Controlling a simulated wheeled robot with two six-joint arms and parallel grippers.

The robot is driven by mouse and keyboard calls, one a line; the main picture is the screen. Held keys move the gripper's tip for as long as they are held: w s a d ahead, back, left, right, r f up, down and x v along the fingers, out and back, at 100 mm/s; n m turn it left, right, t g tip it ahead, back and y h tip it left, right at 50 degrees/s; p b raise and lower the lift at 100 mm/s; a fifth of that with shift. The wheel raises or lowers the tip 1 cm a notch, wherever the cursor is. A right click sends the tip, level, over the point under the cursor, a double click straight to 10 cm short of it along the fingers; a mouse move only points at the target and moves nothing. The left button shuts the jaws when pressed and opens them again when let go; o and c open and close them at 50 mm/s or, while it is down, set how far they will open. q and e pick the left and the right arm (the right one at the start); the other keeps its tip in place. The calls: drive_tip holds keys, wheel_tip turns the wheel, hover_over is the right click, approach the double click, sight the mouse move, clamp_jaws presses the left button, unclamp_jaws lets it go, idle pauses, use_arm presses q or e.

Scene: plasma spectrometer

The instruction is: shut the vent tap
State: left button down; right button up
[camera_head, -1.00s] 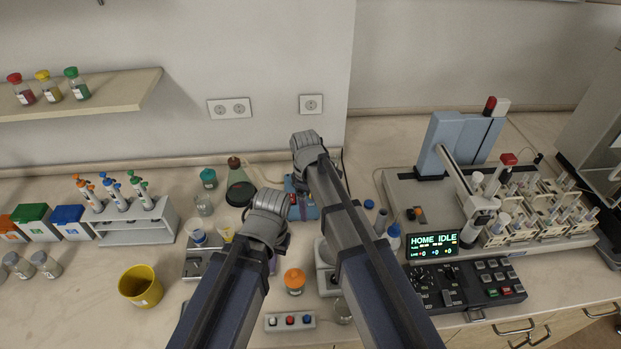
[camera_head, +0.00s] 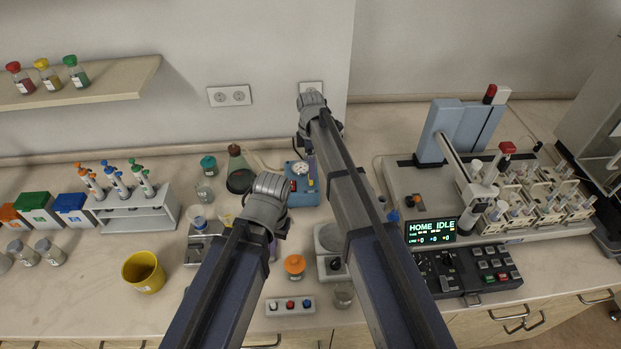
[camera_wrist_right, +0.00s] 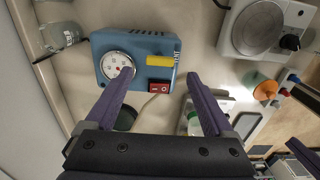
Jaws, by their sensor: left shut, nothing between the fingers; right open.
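The blue pump box (camera_head: 301,196) stands at the back of the bench, with a round white gauge and a red switch (camera_wrist_right: 159,87). The vent tap (camera_wrist_right: 160,61) is a yellow bar on the box, beside lettering that reads VENT; it lies crosswise in the right wrist view. My right gripper (camera_wrist_right: 160,76) is open, its two purple fingers pointing at the box with the tap between and just beyond their tips; contact cannot be told. My left gripper (camera_head: 272,249) is shut and empty, lower left of the box in the head view, its fingers mostly hidden by its wrist.
A flask (camera_head: 238,160) and a dark round object (camera_head: 240,181) stand left of the box. A grey stirrer plate (camera_wrist_right: 262,27), an orange-capped jar (camera_head: 294,266) and a button strip (camera_head: 290,306) stand nearer the front. The spectrometer (camera_head: 400,190) fills the right side.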

wheel_tip(320, 180, down, 5)
drive_tip(key=b, duration=0.4)
drive_tip(key=shift+f, duration=0.2)
drive_tip(key=c, duration=1.4)
